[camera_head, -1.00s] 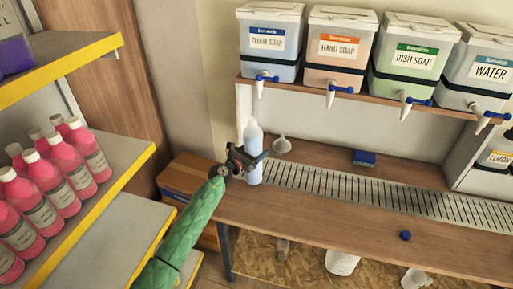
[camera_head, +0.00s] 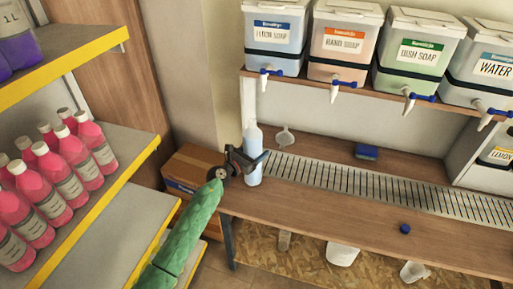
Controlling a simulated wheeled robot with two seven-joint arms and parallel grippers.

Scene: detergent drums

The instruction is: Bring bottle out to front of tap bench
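A pale blue, translucent bottle (camera_head: 252,150) stands upright at the left end of the wooden tap bench (camera_head: 330,215), beside the drip grate. My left gripper (camera_head: 255,161), on the green-sleeved arm, is at the bottle's middle. Its dark fingers reach around the bottle from the left and appear closed on it. The bottle's base looks to be at the bench top; I cannot tell whether it is lifted. My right gripper is not in view.
A slotted drip grate (camera_head: 380,187) runs along the bench. Soap drums (camera_head: 345,45) with taps stand above. Shelves with pink bottles (camera_head: 60,175) are at left.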

